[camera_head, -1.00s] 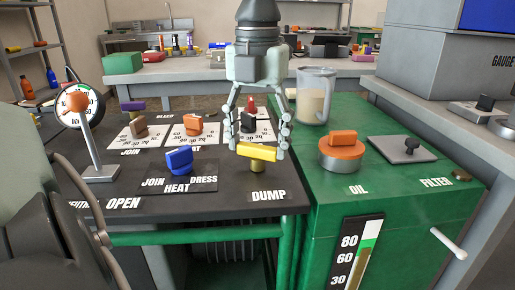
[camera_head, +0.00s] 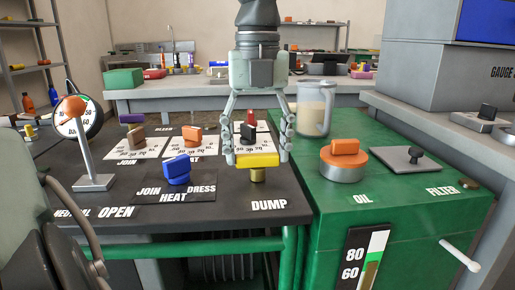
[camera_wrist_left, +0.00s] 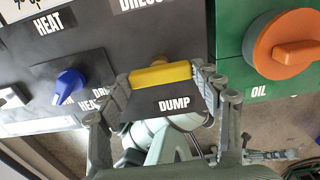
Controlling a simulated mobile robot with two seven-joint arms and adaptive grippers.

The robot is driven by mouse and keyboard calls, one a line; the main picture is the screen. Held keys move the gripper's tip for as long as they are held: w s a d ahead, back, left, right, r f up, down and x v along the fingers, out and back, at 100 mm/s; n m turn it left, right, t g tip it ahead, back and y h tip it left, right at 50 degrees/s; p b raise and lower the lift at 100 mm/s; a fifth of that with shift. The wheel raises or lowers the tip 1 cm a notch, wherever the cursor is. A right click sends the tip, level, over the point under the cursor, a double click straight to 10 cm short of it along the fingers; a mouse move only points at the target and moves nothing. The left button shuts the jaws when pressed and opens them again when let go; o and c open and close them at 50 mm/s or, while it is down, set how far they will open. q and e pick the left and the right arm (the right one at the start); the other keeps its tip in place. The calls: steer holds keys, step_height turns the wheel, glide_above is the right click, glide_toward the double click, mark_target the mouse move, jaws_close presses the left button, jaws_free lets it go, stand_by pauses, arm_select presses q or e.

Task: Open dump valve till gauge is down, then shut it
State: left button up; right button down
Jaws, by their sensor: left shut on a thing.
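The dump valve has a yellow bar handle (camera_head: 257,160) on a short brass stem, above the DUMP label (camera_head: 269,205). The handle lies crosswise, almost level. My left gripper (camera_head: 259,153) comes down from above and is shut on the handle, a finger at each end. The left wrist view also shows the yellow handle (camera_wrist_left: 160,75) between the fingers (camera_wrist_left: 166,84). A round dial gauge (camera_head: 90,129) stands at the left. My right gripper is not in view.
A blue knob (camera_head: 177,171) and several small knobs on white scales sit left of and behind the valve. To the right, the green cabinet carries a clear jug (camera_head: 313,115), an orange oil cap (camera_head: 344,157) and a level scale (camera_head: 364,262).

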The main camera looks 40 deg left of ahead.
mark_target(257, 154)
arm_select(q)
steer(key=shift+w, duration=0.1)
steer(key=o, duration=1.1)
steer(key=shift+o, duration=0.2)
step_height(257, 154, up, 12)
stand_by(0.3)
